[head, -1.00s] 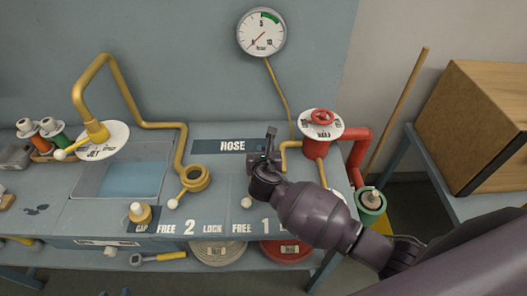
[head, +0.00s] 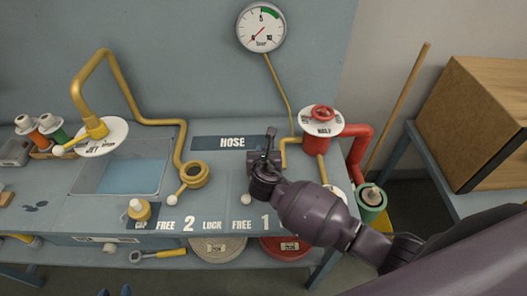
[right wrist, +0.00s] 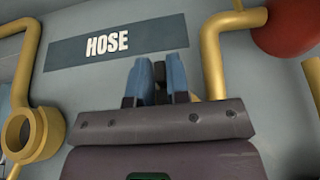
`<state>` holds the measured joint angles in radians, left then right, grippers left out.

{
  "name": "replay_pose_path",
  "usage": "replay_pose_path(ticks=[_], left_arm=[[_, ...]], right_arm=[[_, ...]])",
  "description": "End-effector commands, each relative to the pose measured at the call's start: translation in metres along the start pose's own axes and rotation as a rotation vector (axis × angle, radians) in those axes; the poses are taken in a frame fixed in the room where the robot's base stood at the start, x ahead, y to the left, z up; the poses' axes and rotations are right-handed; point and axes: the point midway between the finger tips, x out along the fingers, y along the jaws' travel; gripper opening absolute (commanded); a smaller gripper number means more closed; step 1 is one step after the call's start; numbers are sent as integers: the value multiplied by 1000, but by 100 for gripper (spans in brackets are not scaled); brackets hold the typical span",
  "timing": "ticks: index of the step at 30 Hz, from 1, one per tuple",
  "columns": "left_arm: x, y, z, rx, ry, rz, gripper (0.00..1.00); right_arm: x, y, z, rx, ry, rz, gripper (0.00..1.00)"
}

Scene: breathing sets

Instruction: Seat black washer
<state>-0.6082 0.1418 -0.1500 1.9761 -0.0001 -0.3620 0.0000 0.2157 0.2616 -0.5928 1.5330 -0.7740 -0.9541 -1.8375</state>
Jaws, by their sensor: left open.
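The tips of my left gripper (head: 115,291) show at the bottom edge, apart and empty. A yellow ring fitting (head: 195,175) with a white-knobbed lever stands at position 2. A yellow cap (head: 139,210) stands left of it.
A red valve (head: 322,122) and red pipe stand right of my right gripper. A green-rimmed container (head: 371,198) is beyond the bench edge. A basin (head: 120,178) lies at left under a yellow spout.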

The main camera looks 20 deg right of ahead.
Motion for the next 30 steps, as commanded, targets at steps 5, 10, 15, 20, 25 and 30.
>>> replay_pose_path(ticks=[5, 10, 15, 20, 25, 30], left_arm=[[0, 0, 0, 0, 0, 0, 43], [0, 0, 0, 0, 0, 0, 43], [0, 0, 0, 0, 0, 0, 43], [0, 0, 8, -1, -13, -1, 43], [0, 0, 13, -2, -25, -1, 43], [-2, 0, 12, -2, -24, -1, 43]], right_arm=[[0, 0, -2, 0, 4, 0, 42], [0, 0, -3, -1, 6, -1, 42], [0, 0, -4, -1, 7, -1, 42], [-12, -1, -5, 0, 8, 1, 42], [-42, 0, -3, 0, 5, 1, 42], [-74, 0, -2, 1, 4, 1, 42]])
